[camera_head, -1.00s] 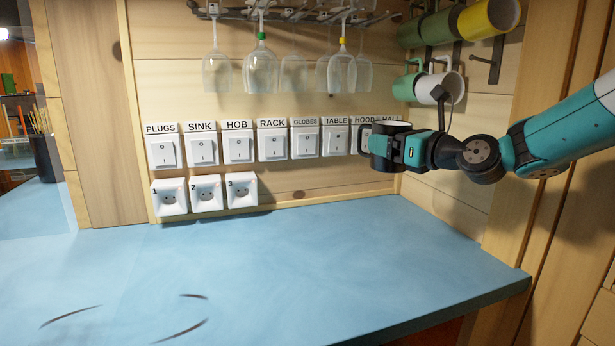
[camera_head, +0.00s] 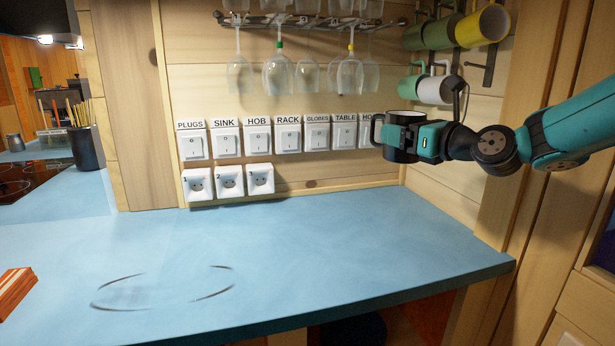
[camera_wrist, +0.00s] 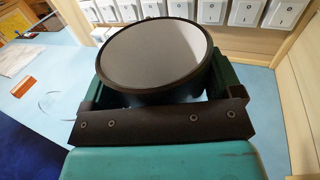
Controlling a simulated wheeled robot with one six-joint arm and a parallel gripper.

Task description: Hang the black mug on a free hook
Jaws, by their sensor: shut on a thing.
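The black mug (camera_head: 401,117) has a pale inside and is held upright above the counter, its handle pointing left in the head view. My gripper (camera_head: 408,140) is shut on it. In the wrist view the mug (camera_wrist: 155,97) fills the space between the two fingers, and its open rim faces the camera. The hooks are on the right-hand wall: a white mug (camera_head: 434,90) and a green mug (camera_head: 407,87) hang low, and a yellow mug (camera_head: 482,25) and a green mug (camera_head: 440,33) hang above. A dark hook (camera_head: 489,72) right of the white mug looks bare.
Wine glasses (camera_head: 277,75) hang from a rack (camera_head: 300,20) at upper middle. Labelled switches (camera_head: 258,142) and sockets (camera_head: 229,180) line the back wall. The blue counter (camera_head: 330,240) below is mostly clear. A wooden post (camera_head: 505,170) stands at right.

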